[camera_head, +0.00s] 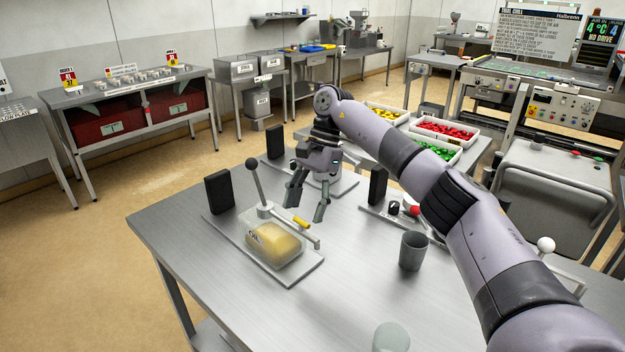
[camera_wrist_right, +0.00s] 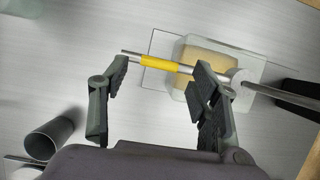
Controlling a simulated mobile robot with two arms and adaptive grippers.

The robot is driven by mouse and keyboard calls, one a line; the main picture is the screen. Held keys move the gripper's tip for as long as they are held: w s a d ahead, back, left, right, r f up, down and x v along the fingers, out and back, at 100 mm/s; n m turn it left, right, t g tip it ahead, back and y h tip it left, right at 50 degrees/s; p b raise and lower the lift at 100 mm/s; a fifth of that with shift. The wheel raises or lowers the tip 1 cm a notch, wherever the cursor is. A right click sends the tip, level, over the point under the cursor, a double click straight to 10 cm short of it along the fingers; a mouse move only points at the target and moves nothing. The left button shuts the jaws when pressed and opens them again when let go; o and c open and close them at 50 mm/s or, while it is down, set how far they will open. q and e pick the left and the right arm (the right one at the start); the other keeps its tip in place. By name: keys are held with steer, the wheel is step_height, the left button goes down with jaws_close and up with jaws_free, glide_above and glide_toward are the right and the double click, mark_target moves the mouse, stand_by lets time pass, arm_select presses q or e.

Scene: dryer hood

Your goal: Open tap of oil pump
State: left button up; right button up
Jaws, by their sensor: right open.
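The oil pump stands on the metal table, with a clear tank of yellow oil (camera_head: 275,243) on a flat base plate and a tall lever with a dark ball (camera_head: 254,176). Its tap is a thin metal rod with a yellow sleeve (camera_head: 300,222); in the right wrist view the yellow sleeve (camera_wrist_right: 160,63) lies across the space between my fingertips. My right gripper (camera_head: 307,206) is open, pointing down above and beside the tap. In the right wrist view my right gripper (camera_wrist_right: 160,75) holds nothing; contact with the rod cannot be told. My left gripper is not in view.
A grey cup (camera_head: 413,251) stands right of the pump, and a pale cup (camera_head: 391,337) is at the front. A black block (camera_head: 219,192) stands behind the pump's left corner. A device with a red knob (camera_head: 415,211) is near my right arm. The front left tabletop is clear.

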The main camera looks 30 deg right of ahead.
steer(key=v, duration=0.9)
steer(key=shift+r, duration=0.2)
